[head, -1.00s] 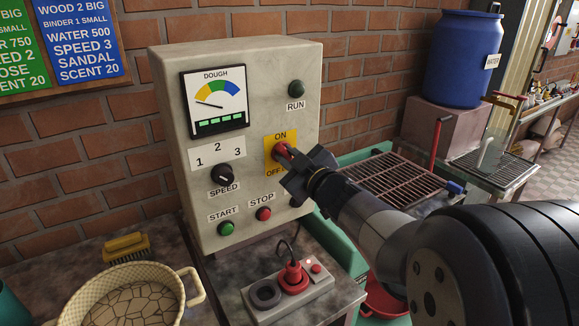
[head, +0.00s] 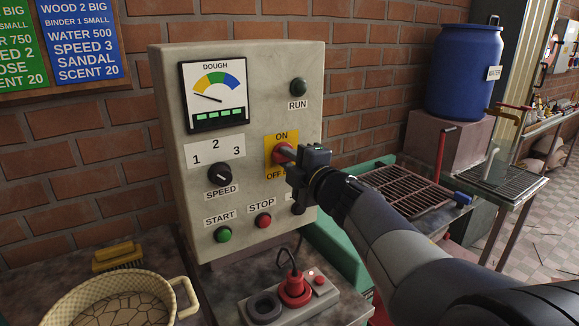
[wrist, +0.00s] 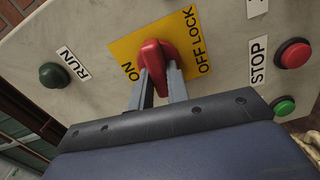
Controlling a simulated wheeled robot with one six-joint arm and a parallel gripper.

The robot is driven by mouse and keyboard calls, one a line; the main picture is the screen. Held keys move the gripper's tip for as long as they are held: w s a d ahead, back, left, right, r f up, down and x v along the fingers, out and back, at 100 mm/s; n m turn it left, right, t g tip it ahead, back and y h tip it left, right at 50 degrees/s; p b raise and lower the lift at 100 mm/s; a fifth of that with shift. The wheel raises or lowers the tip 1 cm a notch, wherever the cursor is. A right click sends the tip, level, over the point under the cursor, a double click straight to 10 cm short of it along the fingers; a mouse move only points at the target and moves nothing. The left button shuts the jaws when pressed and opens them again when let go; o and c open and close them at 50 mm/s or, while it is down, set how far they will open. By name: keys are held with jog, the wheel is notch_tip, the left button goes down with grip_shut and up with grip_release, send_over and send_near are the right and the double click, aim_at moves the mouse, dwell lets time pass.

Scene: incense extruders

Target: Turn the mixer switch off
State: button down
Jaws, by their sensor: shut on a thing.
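The mixer switch is a red rotary handle (head: 281,154) on a yellow plate (head: 271,142) marked ON at the top and OFF LOCK at the bottom. It is on the front of a pale control box (head: 262,70). My gripper (head: 293,160) reaches it from the right and hides part of the plate. In the wrist view my gripper (wrist: 161,80) has its two grey fingers closed on the red handle (wrist: 156,58), between the words ON and OFF LOCK. I cannot tell exactly which mark the handle points to.
The box also carries a dark RUN lamp (head: 298,87), a SPEED knob (head: 220,174), a green START button (head: 223,234), and a red STOP button (head: 264,220). A red plug (head: 295,288) in a socket strip and a basket (head: 185,292) stand below. A blue barrel (head: 465,65) is at the right.

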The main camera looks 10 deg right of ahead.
jog(key=shift+f+n+b, duration=0.15)
jog(key=shift+n+b, duration=0.15)
jog(key=shift+n, duration=0.3)
jog(key=c, duration=1.4)
grip_release()
jog(key=shift+o, duration=0.2)
jog(key=p+v, duration=0.1)
jog(key=v, duration=0.9)
jog(key=shift+s, duration=0.4)
